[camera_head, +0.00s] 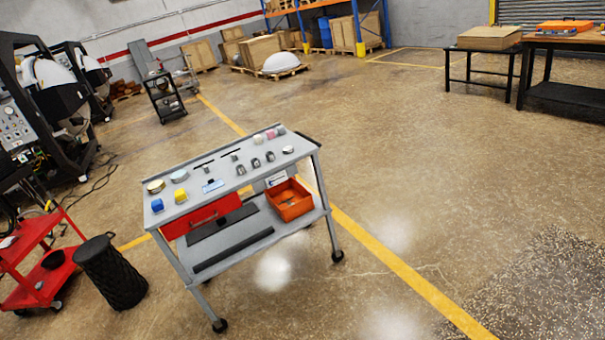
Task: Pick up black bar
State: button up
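A grey wheeled cart (165,181) stands left of centre in the head camera view. Two thin dark bars lie apart on its top: one black bar (203,164) and another black bar (231,151) nearer the back right. Larger long dark strips (232,250) lie on the lower shelf. I cannot tell from the task which bar is meant. My gripper is not in view, so its hold and its distance from the bars do not show.
Several small coloured and metal parts share the cart top. An orange bin (290,200) sits on the lower shelf. A black basket (110,272) and red cart (30,262) stand at left. Open floor lies to the right, with benches (487,62) beyond.

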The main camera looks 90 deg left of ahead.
aim_at(266, 233)
jog(key=i, duration=1.35)
jog(key=u, duration=3.6)
jog(key=i, duration=1.1)
jog(key=u, duration=0.05)
